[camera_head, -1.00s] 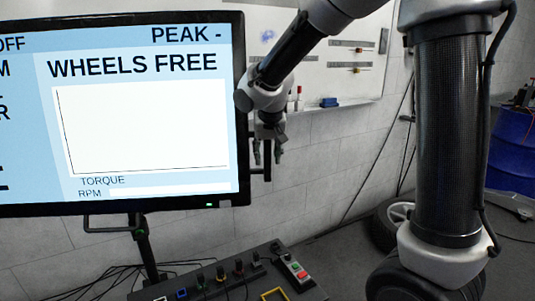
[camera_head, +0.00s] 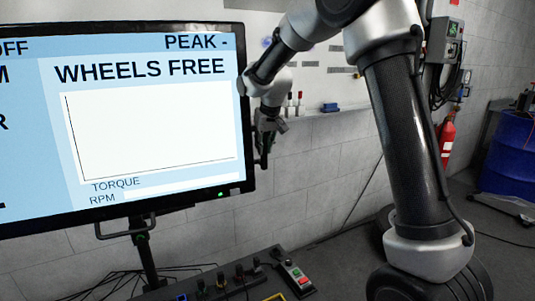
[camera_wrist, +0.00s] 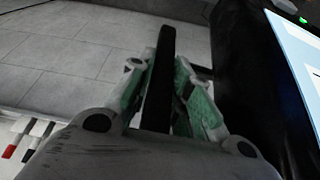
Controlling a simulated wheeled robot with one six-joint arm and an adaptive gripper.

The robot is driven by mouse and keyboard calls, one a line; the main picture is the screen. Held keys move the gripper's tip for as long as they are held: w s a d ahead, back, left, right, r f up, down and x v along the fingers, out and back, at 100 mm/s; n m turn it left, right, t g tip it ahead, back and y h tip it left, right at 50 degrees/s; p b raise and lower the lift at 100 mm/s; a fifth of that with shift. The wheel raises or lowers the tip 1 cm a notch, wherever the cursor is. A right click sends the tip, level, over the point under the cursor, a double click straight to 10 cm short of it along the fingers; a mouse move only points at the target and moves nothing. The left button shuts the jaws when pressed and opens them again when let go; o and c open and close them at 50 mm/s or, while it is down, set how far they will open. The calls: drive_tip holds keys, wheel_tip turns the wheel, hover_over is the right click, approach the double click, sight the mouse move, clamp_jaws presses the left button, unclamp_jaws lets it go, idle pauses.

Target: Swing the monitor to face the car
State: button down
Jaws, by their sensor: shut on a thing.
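The monitor (camera_head: 150,135) is large and black-framed, reads "WHEELS FREE", and fills the left of the head view with its screen toward that camera. Its bezel (camera_wrist: 238,60) and a strip of screen show in the wrist view at right. A dark upright handle bar (camera_wrist: 160,85) stands off the monitor's right side. My gripper (camera_head: 264,145) is beside that edge; in the wrist view its green-padded fingers (camera_wrist: 163,90) are shut around the bar. The contact is small and partly hidden in the head view. No car body shows.
A control box (camera_head: 272,283) with buttons and knobs stands below the monitor, with cables left of it. A whiteboard with markers is on the wall behind. A blue drum (camera_head: 512,150) and a red fire extinguisher (camera_head: 448,138) are at right. Floor shows between.

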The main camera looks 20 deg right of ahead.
drive_tip(key=shift+n+y, duration=0.3)
drive_tip(key=shift+n, duration=0.4)
drive_tip(key=w, duration=0.5)
drive_tip(key=shift+w+a, duration=0.1)
drive_tip(key=c, duration=1.3)
unclamp_jaws()
drive_tip(key=v, duration=1.2)
